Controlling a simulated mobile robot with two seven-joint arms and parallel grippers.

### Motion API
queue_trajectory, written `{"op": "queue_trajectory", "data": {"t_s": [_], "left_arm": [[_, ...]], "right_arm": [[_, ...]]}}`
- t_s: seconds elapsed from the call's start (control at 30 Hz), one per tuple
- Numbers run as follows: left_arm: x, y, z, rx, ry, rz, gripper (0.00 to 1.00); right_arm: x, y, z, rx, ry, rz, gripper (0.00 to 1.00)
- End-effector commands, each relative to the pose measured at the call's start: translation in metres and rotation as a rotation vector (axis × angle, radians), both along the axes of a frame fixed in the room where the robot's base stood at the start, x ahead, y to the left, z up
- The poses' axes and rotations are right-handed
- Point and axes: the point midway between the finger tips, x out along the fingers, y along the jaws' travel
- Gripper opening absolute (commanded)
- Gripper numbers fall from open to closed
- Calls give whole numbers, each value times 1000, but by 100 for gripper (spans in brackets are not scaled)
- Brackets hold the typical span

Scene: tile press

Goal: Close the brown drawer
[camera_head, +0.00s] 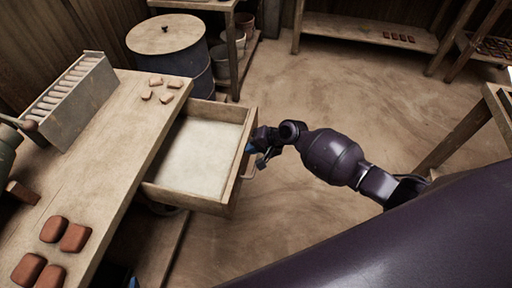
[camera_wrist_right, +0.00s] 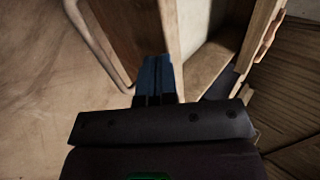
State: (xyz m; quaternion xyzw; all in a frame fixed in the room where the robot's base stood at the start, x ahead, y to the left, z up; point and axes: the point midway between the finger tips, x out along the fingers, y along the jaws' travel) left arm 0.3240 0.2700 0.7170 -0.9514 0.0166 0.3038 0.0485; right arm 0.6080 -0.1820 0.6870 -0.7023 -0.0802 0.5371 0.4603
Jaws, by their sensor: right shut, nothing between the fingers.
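The brown drawer (camera_head: 229,183) stands pulled out from the wooden workbench (camera_head: 110,140), in the left half of the head view. Its pale inside is empty. A metal handle (camera_head: 251,171) is on its front. My right gripper (camera_head: 256,147) is at the far end of the drawer front, beside the handle. In the right wrist view the blue fingers (camera_wrist_right: 154,76) are shut with nothing between them, close to the drawer's wooden front (camera_wrist_right: 138,28). I cannot tell whether they touch it. The handle also shows in the wrist view (camera_wrist_right: 97,42). My left gripper is not in view.
Several reddish tiles (camera_head: 75,237) and small pale pieces (camera_head: 156,81) lie on the workbench. A grey rack (camera_head: 75,100) stands at its back left. A dark barrel (camera_head: 184,55) stands behind the drawer. The floor right of the drawer is clear around my arm.

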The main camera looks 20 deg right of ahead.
Motion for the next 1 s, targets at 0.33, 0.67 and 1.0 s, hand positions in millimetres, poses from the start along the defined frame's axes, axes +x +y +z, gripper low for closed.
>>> {"op": "queue_trajectory", "data": {"t_s": [0.33, 0.67, 1.0], "left_arm": [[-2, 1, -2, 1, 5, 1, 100], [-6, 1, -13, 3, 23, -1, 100], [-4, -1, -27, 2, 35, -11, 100]], "right_arm": [[3, 4, 0, 0, -1, 1, 0], [39, 62, -1, 6, -1, 4, 0], [93, 143, -6, 4, 6, 3, 0]]}}
